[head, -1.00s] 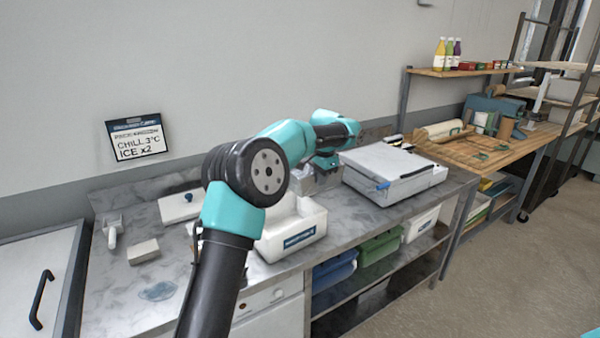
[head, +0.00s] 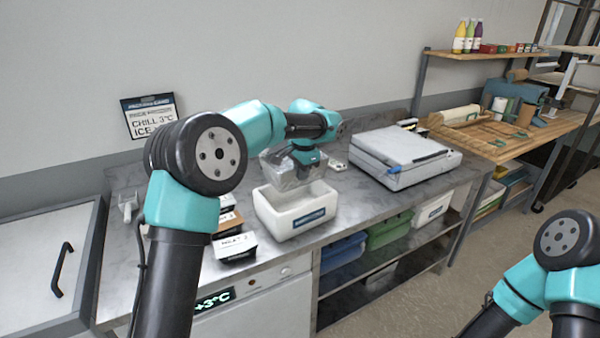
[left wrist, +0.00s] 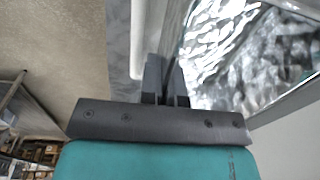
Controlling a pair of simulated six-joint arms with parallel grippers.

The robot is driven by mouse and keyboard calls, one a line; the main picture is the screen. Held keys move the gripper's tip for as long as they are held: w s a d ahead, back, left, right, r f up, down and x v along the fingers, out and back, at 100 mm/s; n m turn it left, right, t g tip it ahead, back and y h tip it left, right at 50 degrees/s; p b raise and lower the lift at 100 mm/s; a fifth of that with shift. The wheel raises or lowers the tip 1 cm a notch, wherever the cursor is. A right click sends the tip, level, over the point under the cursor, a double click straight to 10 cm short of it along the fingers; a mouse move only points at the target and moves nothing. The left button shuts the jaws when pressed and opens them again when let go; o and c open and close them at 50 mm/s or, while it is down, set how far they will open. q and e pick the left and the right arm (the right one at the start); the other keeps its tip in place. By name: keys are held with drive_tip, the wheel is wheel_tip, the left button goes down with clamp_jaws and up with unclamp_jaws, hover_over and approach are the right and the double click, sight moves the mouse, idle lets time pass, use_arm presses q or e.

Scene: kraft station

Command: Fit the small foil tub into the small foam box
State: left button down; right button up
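The small foil tub (head: 280,170) is silvery and shiny. In the head view it hangs over the back of the small foam box (head: 297,213), which is white, open-topped and has a blue label on its front. My left gripper (head: 306,163) is at the tub's right side. In the left wrist view its fingers (left wrist: 166,85) are close together on the tub's near wall, and the crumpled foil (left wrist: 245,55) fills the upper right.
Dark-lidded labelled tubs (head: 235,247) stand left of the foam box, partly behind my left arm. A white flat-lidded machine (head: 405,155) stands to the right on the steel bench (head: 340,203). A sign (head: 150,115) hangs on the wall.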

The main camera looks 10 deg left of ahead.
use_arm(q)
drive_tip(key=shift+f, duration=0.2)
wheel_tip(320, 180, down, 6)
idle(1.2)
drive_tip(key=shift+f, duration=0.95)
idle(0.8)
drive_tip(key=c, duration=0.9)
unclamp_jaws()
drive_tip(key=shift+o, duration=0.2)
drive_tip(key=shift+r, duration=0.1)
drive_tip(key=shift+r, duration=4.4)
